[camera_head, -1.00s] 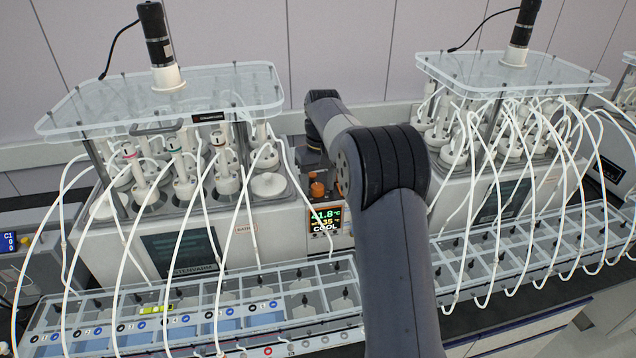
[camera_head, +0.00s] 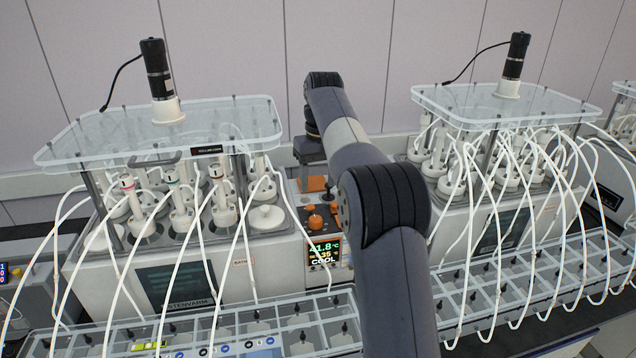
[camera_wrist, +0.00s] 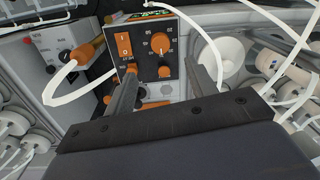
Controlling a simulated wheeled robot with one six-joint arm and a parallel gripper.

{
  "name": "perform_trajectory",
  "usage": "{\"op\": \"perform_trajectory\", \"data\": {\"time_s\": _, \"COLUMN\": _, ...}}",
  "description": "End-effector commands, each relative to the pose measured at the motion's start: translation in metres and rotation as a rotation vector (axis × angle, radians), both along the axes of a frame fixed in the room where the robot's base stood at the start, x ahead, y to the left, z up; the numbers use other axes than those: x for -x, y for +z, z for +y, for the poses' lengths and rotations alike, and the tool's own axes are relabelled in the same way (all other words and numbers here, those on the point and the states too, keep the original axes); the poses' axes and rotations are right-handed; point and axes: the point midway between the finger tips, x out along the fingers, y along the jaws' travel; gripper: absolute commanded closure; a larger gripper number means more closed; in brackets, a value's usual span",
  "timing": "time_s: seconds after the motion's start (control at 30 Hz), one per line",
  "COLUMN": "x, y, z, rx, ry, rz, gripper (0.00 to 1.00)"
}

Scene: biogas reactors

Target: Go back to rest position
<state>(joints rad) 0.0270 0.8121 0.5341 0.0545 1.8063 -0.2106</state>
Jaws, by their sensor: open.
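My gripper (camera_wrist: 170,85) shows in the wrist view with its two dark fingers apart and nothing between them. Past the fingertips is the control box (camera_wrist: 150,45) with orange knobs and an orange switch. In the head view my arm reaches up from the bottom and bends away toward the back wall. The same control box (camera_head: 318,225) stands just left of the arm there, with a lit display reading 41.8 and COOL. The fingers themselves are hidden in the head view.
Reactor baths flank the arm: the left bath (camera_head: 185,280) and the right bath (camera_head: 488,243), each under a clear cover plate. White tubes arch down to compartmented trays in front. In the wrist view a white tube (camera_wrist: 205,40) passes close to the right finger.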

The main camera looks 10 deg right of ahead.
Motion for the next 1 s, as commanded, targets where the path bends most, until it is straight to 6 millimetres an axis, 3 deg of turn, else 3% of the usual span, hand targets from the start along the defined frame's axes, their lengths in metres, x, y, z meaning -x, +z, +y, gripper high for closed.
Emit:
{"op": "perform_trajectory", "data": {"time_s": 0.37, "x": 0.0, "y": -0.011, "z": 0.001, "rx": 0.0, "ry": 0.0, "rz": 0.001, "gripper": 0.46}}
{"op": "perform_trajectory", "data": {"time_s": 0.8, "x": 0.001, "y": -0.082, "z": 0.005, "rx": 0.0, "ry": 0.0, "rz": 0.004, "gripper": 0.46}}
{"op": "perform_trajectory", "data": {"time_s": 1.0, "x": 0.002, "y": -0.105, "z": 0.006, "rx": 0.001, "ry": 0.0, "rz": 0.003, "gripper": 0.46}}
